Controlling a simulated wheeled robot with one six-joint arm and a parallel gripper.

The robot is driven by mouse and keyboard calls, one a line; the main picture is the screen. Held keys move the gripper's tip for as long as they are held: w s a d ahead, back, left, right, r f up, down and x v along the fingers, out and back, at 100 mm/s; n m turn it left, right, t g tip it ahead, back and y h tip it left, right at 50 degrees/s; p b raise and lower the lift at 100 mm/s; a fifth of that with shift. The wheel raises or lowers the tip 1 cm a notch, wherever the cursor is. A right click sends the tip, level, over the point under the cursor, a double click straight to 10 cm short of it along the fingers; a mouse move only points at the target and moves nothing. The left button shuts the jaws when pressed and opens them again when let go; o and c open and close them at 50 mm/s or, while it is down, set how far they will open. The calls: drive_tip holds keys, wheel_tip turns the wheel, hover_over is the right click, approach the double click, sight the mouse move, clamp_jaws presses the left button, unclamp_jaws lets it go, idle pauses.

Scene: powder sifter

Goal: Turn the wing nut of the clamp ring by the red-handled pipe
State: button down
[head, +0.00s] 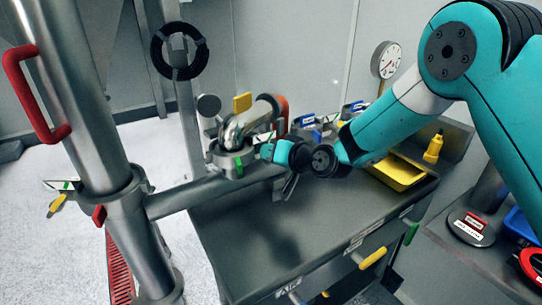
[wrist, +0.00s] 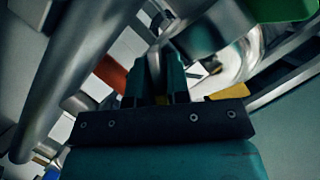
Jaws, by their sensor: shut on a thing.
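A steel elbow pipe (head: 250,118) stands at the middle of the head view, with a red handle (head: 282,112) just behind it. A clamp ring (head: 222,160) with a green mark sits at the elbow's lower end. My gripper (head: 267,152) is at the right side of this ring. In the wrist view my gripper (wrist: 163,75) is shut on a narrow grey metal piece, which looks like the wing nut (wrist: 157,62). The fingers hide most of the nut. A red-orange part (wrist: 110,73) shows left of the fingers.
A thick steel pipe (head: 85,110) with another red handle (head: 32,95) stands at the left. A dark workbench (head: 290,235) lies below my gripper. A yellow tray (head: 400,175) and a yellow bottle (head: 433,148) are on its right.

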drive_tip(key=n+t+h+b, duration=0.1)
drive_tip(key=n+h+b, duration=0.1)
drive_tip(key=n+b, duration=0.1)
drive_tip(key=shift+f, duration=0.15)
drive_tip(key=n+t+h+b, duration=0.1)
drive_tip(key=n+b, duration=0.1)
drive_tip(key=b, duration=0.1)
drive_tip(key=shift+n+h, duration=0.3)
drive_tip(key=n+t+h+b, duration=0.1)
drive_tip(key=n+b, duration=0.2)
drive_tip(key=b, duration=0.1)
drive_tip(key=shift+t+h, duration=0.3)
drive_tip(key=shift+h, duration=0.1)
drive_tip(key=shift+n+t+h+b, duration=0.3)
drive_tip(key=shift+n+b, duration=0.4)
drive_tip(key=shift+n, duration=0.2)
drive_tip(key=c, duration=1.2)
unclamp_jaws()
drive_tip(key=shift+d, duration=0.1)
